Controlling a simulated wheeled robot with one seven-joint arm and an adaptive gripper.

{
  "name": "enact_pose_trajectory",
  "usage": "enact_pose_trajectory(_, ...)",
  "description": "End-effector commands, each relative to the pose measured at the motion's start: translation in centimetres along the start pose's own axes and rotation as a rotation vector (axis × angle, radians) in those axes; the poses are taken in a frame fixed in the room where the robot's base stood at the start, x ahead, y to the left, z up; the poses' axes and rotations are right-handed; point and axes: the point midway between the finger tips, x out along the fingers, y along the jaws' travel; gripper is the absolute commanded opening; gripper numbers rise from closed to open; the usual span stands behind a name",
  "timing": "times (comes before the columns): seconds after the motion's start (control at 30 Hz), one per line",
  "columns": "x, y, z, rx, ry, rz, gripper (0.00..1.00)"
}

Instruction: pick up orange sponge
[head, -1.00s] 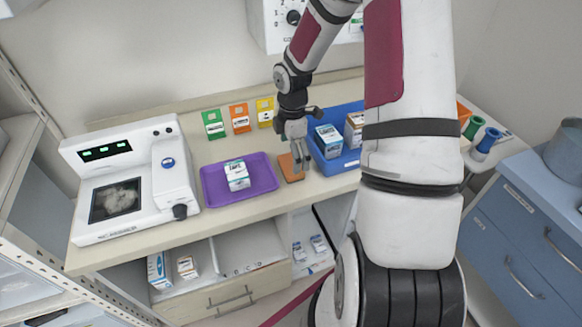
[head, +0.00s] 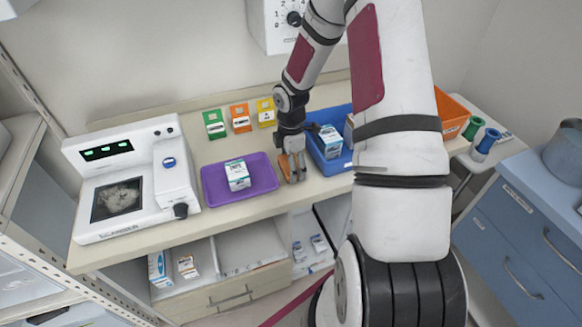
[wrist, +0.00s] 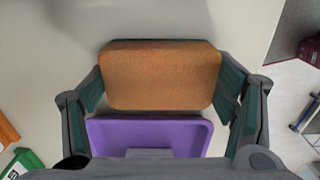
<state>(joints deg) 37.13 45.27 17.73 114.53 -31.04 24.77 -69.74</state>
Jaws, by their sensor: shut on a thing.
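The orange sponge (wrist: 160,72) fills the middle of the wrist view, between the two fingers of my gripper (wrist: 160,92). The fingers are shut on its left and right sides. In the head view my gripper (head: 292,172) points down at the counter, just right of the purple tray. Only a little of the sponge (head: 284,165) shows there, mostly hidden by the fingers. I cannot tell whether it is clear of the counter.
The purple tray (head: 210,186) with a white and teal box (head: 237,175) is close on the left. A blue bin (head: 322,160) with boxes is close on the right. Green, orange and yellow cards (head: 240,118) stand behind. A white device (head: 130,180) is further left.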

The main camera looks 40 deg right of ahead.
Motion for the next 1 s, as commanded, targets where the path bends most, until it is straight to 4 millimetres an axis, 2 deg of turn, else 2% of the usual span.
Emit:
enact_pose_trajectory(0.37,-0.5,0.1,0.1,0.001,-0.001,0.001,0.69)
enact_pose_trajectory(0.63,-3.6,0.2,0.1,0.002,-0.002,0.005,0.69)
enact_pose_trajectory(1.0,-4.4,-8.7,-2.1,-0.002,-0.002,-0.003,0.69)
